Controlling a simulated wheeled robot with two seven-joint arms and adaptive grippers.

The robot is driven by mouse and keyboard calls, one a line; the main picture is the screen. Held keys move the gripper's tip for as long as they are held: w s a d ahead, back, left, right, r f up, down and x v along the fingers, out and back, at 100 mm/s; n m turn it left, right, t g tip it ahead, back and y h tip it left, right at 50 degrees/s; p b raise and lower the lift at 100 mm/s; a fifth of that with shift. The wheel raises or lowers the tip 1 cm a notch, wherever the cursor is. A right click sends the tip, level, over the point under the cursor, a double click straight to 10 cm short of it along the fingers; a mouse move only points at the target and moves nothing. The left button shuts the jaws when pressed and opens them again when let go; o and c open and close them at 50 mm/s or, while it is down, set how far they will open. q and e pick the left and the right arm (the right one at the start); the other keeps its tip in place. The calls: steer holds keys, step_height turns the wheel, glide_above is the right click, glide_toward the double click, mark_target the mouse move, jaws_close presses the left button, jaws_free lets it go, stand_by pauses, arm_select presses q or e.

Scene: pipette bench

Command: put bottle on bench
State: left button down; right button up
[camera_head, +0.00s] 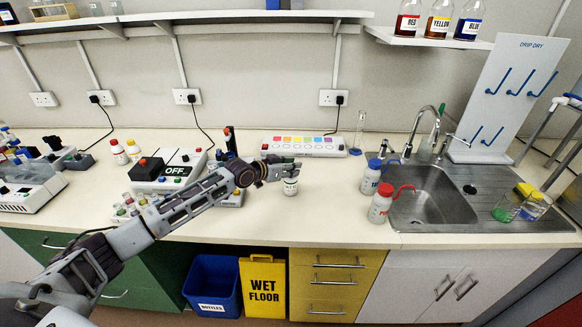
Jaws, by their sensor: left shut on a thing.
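My left arm comes in from the lower left and reaches over the bench (330,215). My left gripper (286,171) is shut on a small white bottle (290,187) with a printed label. The gripper's fingers cover the top of the bottle. The bottle looks upright over the front part of the bench; I cannot tell whether its base touches the surface. My right gripper does not show.
A device marked OFF (175,170) and a rack of small vials (130,207) stand left of the bottle. A strip with coloured squares (303,147) lies behind it. Wash bottles (381,203) and the sink (430,190) are to the right. Bench between is clear.

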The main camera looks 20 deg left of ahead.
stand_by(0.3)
arm_select(q)
steer(key=c, duration=1.2)
jaws_free()
steer(key=shift+f, duration=0.1)
steer(key=shift+o, duration=0.2)
steer(key=shift+s, duration=0.1)
steer(key=b+v, duration=0.1)
steer(key=v, duration=1.1)
